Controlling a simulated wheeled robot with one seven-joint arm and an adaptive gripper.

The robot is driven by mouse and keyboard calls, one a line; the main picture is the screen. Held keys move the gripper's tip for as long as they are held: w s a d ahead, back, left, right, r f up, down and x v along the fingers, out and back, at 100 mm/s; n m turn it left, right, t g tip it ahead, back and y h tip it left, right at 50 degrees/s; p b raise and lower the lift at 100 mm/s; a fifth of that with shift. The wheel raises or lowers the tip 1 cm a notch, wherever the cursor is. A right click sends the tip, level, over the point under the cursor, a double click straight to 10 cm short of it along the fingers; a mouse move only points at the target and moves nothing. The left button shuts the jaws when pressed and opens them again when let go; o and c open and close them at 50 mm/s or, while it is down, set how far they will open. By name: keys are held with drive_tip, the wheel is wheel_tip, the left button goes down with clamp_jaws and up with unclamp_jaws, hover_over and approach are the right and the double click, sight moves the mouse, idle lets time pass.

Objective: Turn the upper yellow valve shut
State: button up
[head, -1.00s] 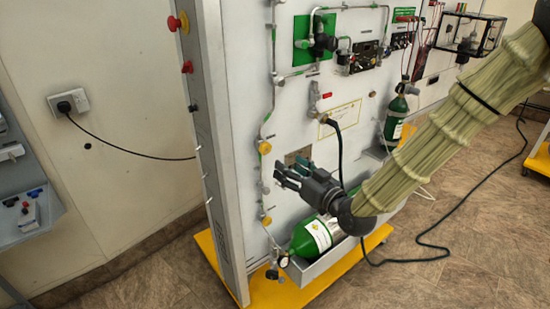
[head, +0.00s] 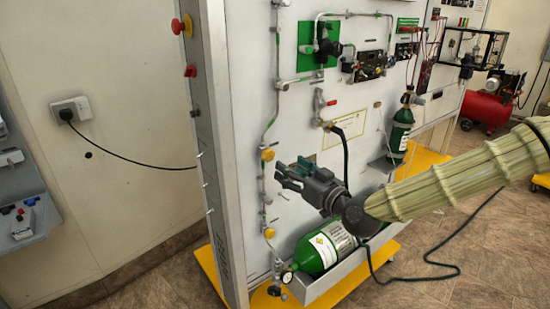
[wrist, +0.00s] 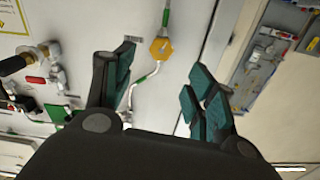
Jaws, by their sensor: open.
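The upper yellow valve (head: 268,155) is a small knob on a thin pipe near the left edge of the white panel. In the wrist view, the yellow valve (wrist: 161,48) shows ahead, between and beyond the fingers. My gripper (head: 287,174) is open and empty, just right of and below the upper valve in the head view, with its fingers pointing left. In the wrist view its two dark, green-padded fingers (wrist: 155,90) stand wide apart, with no contact with the valve visible. The lower yellow valve (head: 268,232) sits further down the same pipe.
A red-handled valve (head: 330,103) with a black hose is right of the upper valve. A green cylinder (head: 325,247) lies in a tray below my gripper. The panel's metal side edge (head: 215,150) is close on the left. Open floor (head: 480,240) lies at the right.

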sight(271, 156)
drive_tip(key=p+x, duration=0.1)
drive_tip(key=x, duration=0.8)
drive_tip(key=shift+a, duration=0.1)
drive_tip(key=c, duration=1)
drive_tip(key=shift+w, duration=0.1)
drive_tip(key=shift+c, duration=0.2)
